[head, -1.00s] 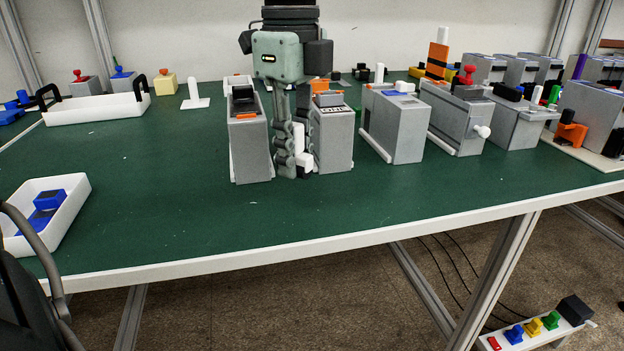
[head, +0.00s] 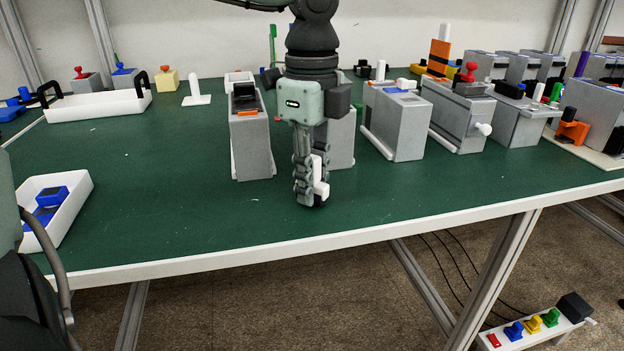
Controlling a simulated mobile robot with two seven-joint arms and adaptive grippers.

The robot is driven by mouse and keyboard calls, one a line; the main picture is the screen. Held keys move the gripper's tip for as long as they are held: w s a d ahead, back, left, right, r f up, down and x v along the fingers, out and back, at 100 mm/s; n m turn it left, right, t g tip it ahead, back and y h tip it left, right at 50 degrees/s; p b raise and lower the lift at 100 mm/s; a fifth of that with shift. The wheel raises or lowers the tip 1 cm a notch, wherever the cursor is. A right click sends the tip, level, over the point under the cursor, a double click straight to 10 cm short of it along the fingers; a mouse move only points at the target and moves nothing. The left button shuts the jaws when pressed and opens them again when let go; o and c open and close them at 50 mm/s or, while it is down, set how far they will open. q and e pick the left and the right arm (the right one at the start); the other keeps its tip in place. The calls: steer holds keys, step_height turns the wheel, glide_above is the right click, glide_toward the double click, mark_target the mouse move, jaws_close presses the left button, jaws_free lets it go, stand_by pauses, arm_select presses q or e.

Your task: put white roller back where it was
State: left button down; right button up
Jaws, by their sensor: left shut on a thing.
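My left gripper (head: 311,192) points down in the middle of the head view, in front of a grey box (head: 342,142) that it partly hides. It is shut on the white roller (head: 321,187), a small white piece with a stub to the right. The fingers cover part of the roller. The roller is close above the green table top or touching it; I cannot tell which. My right gripper is not in view.
A grey box (head: 251,148) with a black top stands just left of the gripper. More grey boxes (head: 402,130) stand to the right, one with a white knob (head: 484,129). A white tray (head: 75,200) with blue parts is at left. The green table's front (head: 200,225) is clear.

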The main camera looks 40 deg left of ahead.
mark_target(312, 156)
arm_select(q)
steer(key=shift+f, duration=0.1)
steer(key=c, duration=1.7)
jaws_free()
steer(key=shift+c, duration=0.2)
steer(key=o, duration=0.4)
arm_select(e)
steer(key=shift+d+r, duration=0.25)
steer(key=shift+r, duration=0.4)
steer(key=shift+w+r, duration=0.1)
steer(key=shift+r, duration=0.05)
arm_select(q)
steer(key=shift+r+p, duration=0.35)
step_height(312, 156, up, 11)
steer(key=shift+f, duration=0.1)
steer(key=shift+r, duration=0.45)
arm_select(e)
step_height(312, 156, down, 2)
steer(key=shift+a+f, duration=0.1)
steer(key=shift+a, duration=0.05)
